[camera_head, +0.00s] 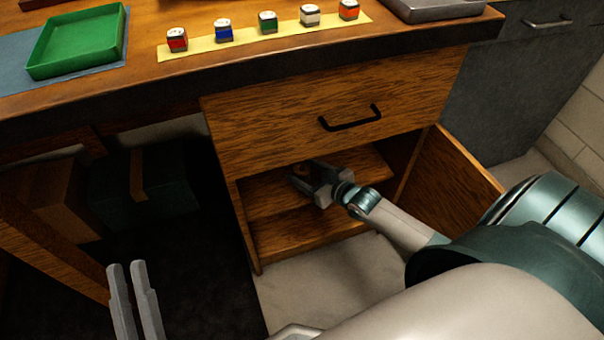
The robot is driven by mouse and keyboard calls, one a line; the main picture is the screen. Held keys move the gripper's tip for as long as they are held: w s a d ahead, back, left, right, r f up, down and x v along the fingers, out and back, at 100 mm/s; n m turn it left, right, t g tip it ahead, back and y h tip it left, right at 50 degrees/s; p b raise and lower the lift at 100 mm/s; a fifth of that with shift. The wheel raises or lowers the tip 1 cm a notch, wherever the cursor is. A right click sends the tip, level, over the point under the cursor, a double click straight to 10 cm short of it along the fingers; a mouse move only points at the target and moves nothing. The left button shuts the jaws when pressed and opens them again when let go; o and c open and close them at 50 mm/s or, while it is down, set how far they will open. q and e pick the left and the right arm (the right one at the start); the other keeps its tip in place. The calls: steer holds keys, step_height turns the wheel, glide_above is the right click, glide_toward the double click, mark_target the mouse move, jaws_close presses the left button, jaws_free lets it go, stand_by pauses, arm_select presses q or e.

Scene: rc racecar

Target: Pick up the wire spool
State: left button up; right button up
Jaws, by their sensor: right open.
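My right gripper (308,178) reaches into the open cabinet (285,190) under the table, at its shelf. It is open. A small brownish, copper-toned thing (301,170) shows at its fingers; it may be the wire spool, but it is dark and mostly hidden by the gripper, and I cannot tell whether the fingers touch it. My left gripper (133,290) is at the lower left, low in front of the table and far from the cabinet. Its two fingers are apart with nothing between them.
The cabinet door (447,185) stands open at the right, close to my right arm. A closed drawer (330,110) with a black handle is above. Dark boxes (165,180) stand under the table. A green tray (78,42) and several small coloured containers on a yellow strip (200,44) are on top.

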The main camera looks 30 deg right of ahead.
steer(key=shift+w+a+f+b, duration=0.1)
steer(key=shift+w+f+b, duration=0.2)
steer(key=shift+w+f, duration=0.15)
steer(key=shift+w+r, duration=0.15)
steer(key=shift+w, duration=0.05)
arm_select(q)
steer(key=shift+w+a+r+t, duration=0.1)
steer(key=shift+a+r+t, duration=0.35)
steer(key=shift+r, duration=0.2)
steer(key=shift+a+r+t, duration=0.3)
steer(key=shift+r+t, duration=0.25)
steer(key=shift+r, duration=0.05)
arm_select(e)
steer(key=c, duration=1.2)
